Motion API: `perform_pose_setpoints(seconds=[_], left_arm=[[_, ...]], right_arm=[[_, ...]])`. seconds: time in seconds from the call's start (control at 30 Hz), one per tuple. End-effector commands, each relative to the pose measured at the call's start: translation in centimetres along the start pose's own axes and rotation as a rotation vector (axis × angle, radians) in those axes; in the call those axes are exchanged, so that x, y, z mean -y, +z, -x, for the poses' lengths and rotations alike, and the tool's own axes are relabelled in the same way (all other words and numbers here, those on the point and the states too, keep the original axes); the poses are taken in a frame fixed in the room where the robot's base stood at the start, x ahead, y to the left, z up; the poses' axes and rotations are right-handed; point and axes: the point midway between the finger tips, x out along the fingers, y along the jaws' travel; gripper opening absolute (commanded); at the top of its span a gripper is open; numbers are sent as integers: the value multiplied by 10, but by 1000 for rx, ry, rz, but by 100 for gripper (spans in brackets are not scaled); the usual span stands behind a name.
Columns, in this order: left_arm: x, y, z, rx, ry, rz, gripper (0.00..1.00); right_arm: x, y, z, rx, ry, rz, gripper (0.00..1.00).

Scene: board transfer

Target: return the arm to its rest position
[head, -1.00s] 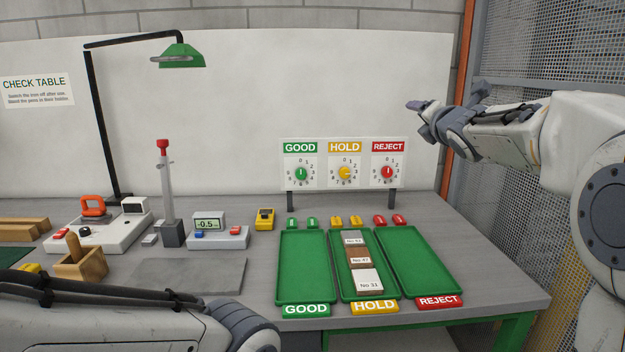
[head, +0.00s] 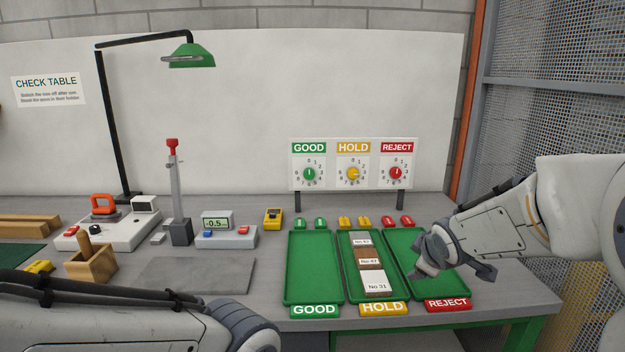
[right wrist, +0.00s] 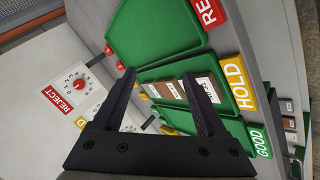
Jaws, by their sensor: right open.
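My right gripper (head: 452,272) hangs over the green REJECT tray (head: 405,238) in the head view and covers part of it. In the right wrist view its two dark fingers (right wrist: 158,78) stand apart with nothing between them. My left arm (head: 110,318) crosses the lower left of the head view; its gripper is out of sight. The HOLD tray (head: 350,288) bears a column of boards, among them No 31 (head: 373,283) and No 47 (head: 368,258). The GOOD tray (head: 313,265) is empty.
Behind the trays stands a panel with three dials (head: 353,165). A lamp (head: 190,57), a soldering station (head: 110,228), a press stand (head: 180,230) and a meter (head: 225,235) are on the left. A mesh fence (head: 560,110) is at the right.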

Motion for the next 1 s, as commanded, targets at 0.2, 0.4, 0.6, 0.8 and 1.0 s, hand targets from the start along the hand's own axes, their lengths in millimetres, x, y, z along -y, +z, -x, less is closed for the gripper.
perform_pose_setpoints(seconds=[0.2, 0.4, 0.6, 0.8, 1.0], left_arm=[[0, 0, 0, 0, 0, 0, 50], [0, 0, 0, 0, 0, 0, 50], [3, 2, -42, 1, 0, 0, 50], [7, 5, -92, 0, 0, 0, 50], [11, 8, -148, 0, 0, 0, 50]], right_arm=[[115, 56, 11, 212, -229, -480, 74], [191, 93, 36, 421, -335, -802, 74], [247, 95, 30, 458, -399, -795, 74], [304, 90, 23, 447, -475, -669, 74], [369, 93, 23, 436, -562, -515, 74]])
